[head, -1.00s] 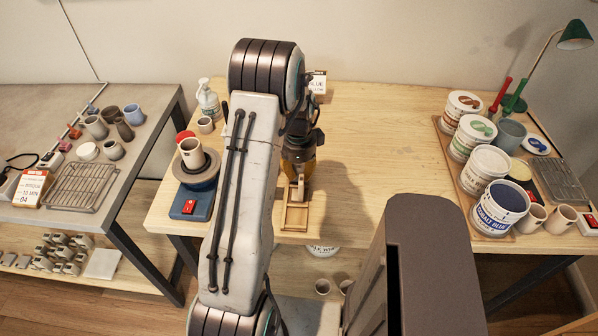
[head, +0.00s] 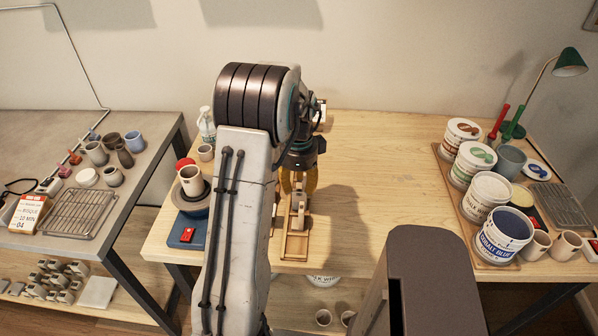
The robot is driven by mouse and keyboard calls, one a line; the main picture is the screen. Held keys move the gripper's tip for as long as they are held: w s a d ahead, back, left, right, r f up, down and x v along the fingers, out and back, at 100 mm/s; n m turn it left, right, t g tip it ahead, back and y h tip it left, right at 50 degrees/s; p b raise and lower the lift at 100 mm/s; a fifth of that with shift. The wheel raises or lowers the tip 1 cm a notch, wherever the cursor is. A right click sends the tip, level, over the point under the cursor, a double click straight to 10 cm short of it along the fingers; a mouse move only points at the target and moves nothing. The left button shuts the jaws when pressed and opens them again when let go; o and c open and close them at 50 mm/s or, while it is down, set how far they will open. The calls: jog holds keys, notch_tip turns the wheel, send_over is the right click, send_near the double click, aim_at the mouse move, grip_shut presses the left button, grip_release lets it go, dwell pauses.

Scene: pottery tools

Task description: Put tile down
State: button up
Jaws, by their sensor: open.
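My gripper (head: 299,200) points down over the front middle of the wooden table (head: 390,180), and its jaws are open. A small wooden tray or frame (head: 296,247) lies at the table's front edge below it. A pale tile-like piece (head: 298,222) shows at the fingertips, over the tray. I cannot tell whether it rests on the tray or touches the fingers. My arm hides part of the table to the left.
A blue potter's wheel (head: 187,231) with a cup (head: 191,181) stands left of my arm. Glaze tubs (head: 505,232) stand on a board at the right. A wire rack (head: 77,213) lies on the grey table at the left. The table's middle right is clear.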

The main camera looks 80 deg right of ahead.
jog(key=shift+r+b, duration=1.1)
jog(key=shift+r, duration=1.75)
jog(key=w+a+r+n+t+h, duration=0.1)
jog(key=w+a+r+n, duration=0.2)
jog(key=w+a+n, duration=0.7)
jog(key=w+a+r+n, duration=0.45)
jog(key=w+a, duration=0.35)
jog(key=w, duration=0.5)
jog(key=w+a+n+t, duration=0.2)
jog(key=w+a+n, duration=0.1)
jog(key=a+n, duration=0.9)
jog(key=s+a+f+n, duration=0.1)
jog(key=s+a+n, duration=0.1)
jog(key=a+n, duration=0.2)
jog(key=s+a+f+n+t+y, duration=0.1)
jog(key=s+a+n, duration=0.2)
jog(key=a, duration=0.7)
jog(key=shift+n, duration=0.85)
jog(key=shift+s+d, duration=0.1)
jog(key=shift+d, duration=0.05)
